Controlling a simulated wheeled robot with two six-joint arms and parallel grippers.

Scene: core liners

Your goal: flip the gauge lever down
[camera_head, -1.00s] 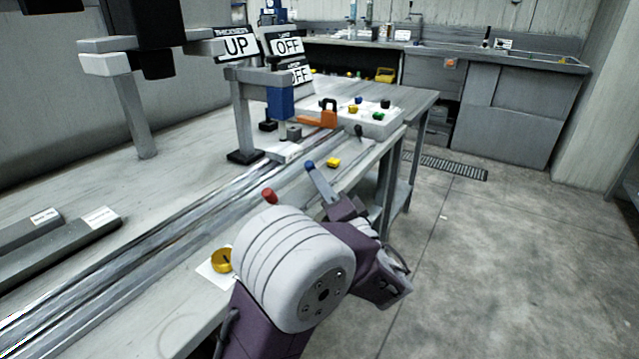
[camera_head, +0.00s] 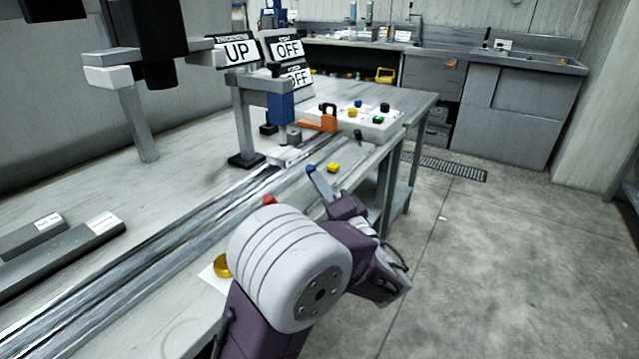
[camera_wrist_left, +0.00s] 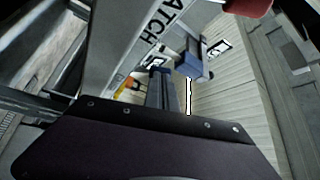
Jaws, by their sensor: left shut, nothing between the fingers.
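The gauge stand (camera_head: 243,118) carries a blue block (camera_head: 281,108) over the metal rails. A blue-tipped grey bar (camera_head: 320,186) and a red knob (camera_head: 269,200) show near my left arm; I cannot tell for sure which part is the gauge lever. My left gripper (camera_wrist_left: 160,88) is shut and empty, low in the wrist view. There, a light grey bar lettered "ATCH" (camera_wrist_left: 150,30) and a red knob (camera_wrist_left: 248,6) are close by. A blue block (camera_wrist_left: 189,62) shows just beyond the fingertips. In the head view my wrist hides most of the gripper.
An orange lever (camera_head: 320,122) and a white button box (camera_head: 368,120) stand near the table's far end. A gold knob (camera_head: 221,266) is partly behind my forearm. Open floor (camera_head: 500,260) lies to the right.

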